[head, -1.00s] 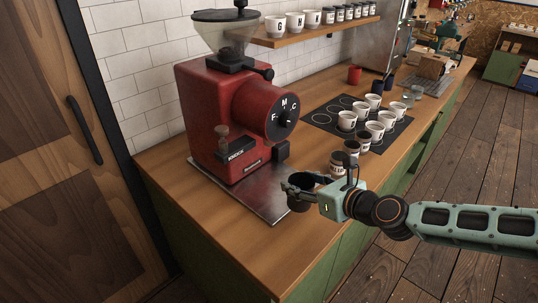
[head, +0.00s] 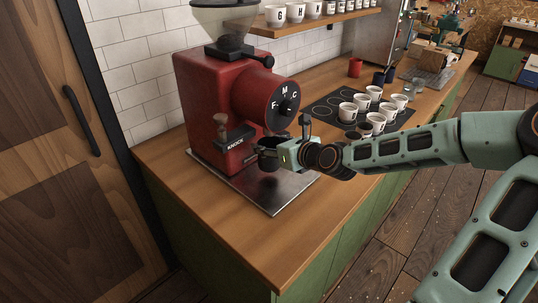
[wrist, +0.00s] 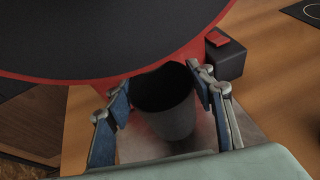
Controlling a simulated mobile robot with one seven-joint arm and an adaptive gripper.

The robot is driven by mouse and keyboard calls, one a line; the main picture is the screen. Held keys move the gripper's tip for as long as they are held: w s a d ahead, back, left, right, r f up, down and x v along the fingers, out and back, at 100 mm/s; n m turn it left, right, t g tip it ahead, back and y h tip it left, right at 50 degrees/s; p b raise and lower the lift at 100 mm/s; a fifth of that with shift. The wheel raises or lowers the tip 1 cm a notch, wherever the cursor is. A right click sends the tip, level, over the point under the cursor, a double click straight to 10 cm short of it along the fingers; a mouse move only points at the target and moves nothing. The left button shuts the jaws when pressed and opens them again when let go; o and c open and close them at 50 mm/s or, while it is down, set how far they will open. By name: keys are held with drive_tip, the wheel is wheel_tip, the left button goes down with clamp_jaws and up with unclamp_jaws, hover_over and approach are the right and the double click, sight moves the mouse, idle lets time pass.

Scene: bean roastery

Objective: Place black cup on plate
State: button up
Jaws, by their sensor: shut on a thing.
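My gripper (head: 268,150) is shut on the black cup (wrist: 165,108), one finger on each side of it in the wrist view. In the head view the cup (head: 268,164) is dark and partly hidden by the gripper. It looks upright and is held in front of the red grinder, over the metal plate (head: 280,201). A dark patch like a shadow shows on the plate below. The plate lies flat on the wooden counter under the grinder. The wrist view does not show the cup's bottom clearly.
The red grinder (head: 215,95) stands close behind my gripper, and its round front fills the top of the wrist view. Several white cups (head: 362,102) stand on a dark mat to the right, partly behind my arm. The front counter (head: 240,232) is bare.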

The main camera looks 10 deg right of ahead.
drive_tip(key=shift+f+b, duration=0.35)
drive_tip(key=shift+f, duration=1.4)
drive_tip(key=shift+f, duration=0.15)
drive_tip(key=o, duration=1.2)
drive_tip(key=shift+o, duration=0.2)
drive_tip(key=shift+s+d+r, duration=0.1)
drive_tip(key=shift+r, duration=0.1)
drive_tip(key=p+v, duration=0.2)
drive_tip(key=v, duration=0.9)
drive_tip(key=shift+s+r, duration=0.2)
drive_tip(key=shift+s, duration=0.15)
